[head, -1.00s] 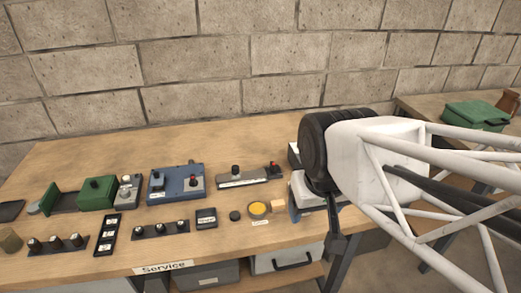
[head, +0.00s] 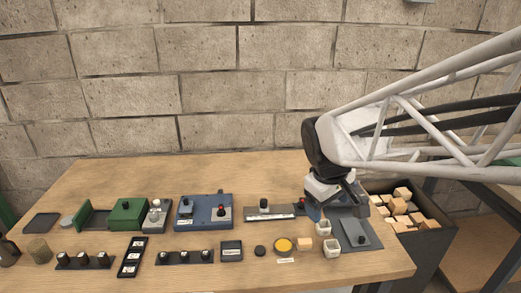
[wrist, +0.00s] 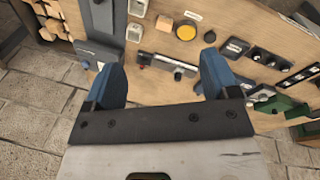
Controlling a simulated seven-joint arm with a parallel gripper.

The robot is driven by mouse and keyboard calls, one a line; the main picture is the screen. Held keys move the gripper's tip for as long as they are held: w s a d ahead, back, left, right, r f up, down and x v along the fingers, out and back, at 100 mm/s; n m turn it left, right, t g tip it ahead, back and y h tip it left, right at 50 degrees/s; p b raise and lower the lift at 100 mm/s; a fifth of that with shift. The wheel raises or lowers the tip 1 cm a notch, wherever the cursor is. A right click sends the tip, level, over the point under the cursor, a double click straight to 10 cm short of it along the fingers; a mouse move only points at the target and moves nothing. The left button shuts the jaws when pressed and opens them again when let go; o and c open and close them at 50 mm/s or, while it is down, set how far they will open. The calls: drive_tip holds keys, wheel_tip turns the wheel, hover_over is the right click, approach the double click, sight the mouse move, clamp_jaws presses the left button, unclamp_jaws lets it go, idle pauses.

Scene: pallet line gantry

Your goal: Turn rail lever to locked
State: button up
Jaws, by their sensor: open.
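A grey rail (head: 268,213) with a black knob (head: 264,203) lies on the bench in the middle of the head view. A small lever with a red knob (head: 300,205) sits at its right end, partly hidden by my gripper. My gripper (head: 318,212) is above the bench just right of that end. In the wrist view, my open, empty gripper (wrist: 158,62) has its blue fingers spread apart. I cannot read the lever's setting.
A blue box (head: 190,212) with another red-knobbed control and a green box (head: 128,212) stand left. A yellow disc (head: 284,245), white cups (head: 332,249) and a grey plate (head: 356,232) are near. A dark bin (head: 432,240) of wooden blocks stands right.

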drive_tip(key=w+f+n+g+h, duration=0.1)
drive_tip(key=w+f+n, duration=0.2)
drive_tip(key=w, duration=0.5)
drive_tip(key=w+f+n+h, duration=0.1)
drive_tip(key=w+f+n, duration=0.25)
drive_tip(key=w, duration=0.55)
drive_tip(key=n, duration=0.6)
approach(303, 201)
drive_tip(key=shift+w+a+f+g+h, duration=0.1)
drive_tip(key=shift+w+f+g+h, duration=0.05)
drive_tip(key=shift+w+f+h, duration=0.15)
drive_tip(key=shift+w+a+f+g+h, duration=0.1)
drive_tip(key=shift+f+g+h, duration=0.1)
drive_tip(key=shift+f, duration=0.25)
drive_tip(key=shift+s+f, duration=0.1)
drive_tip(key=shift+x, duration=3.8)
drive_tip(key=c, duration=0.9)
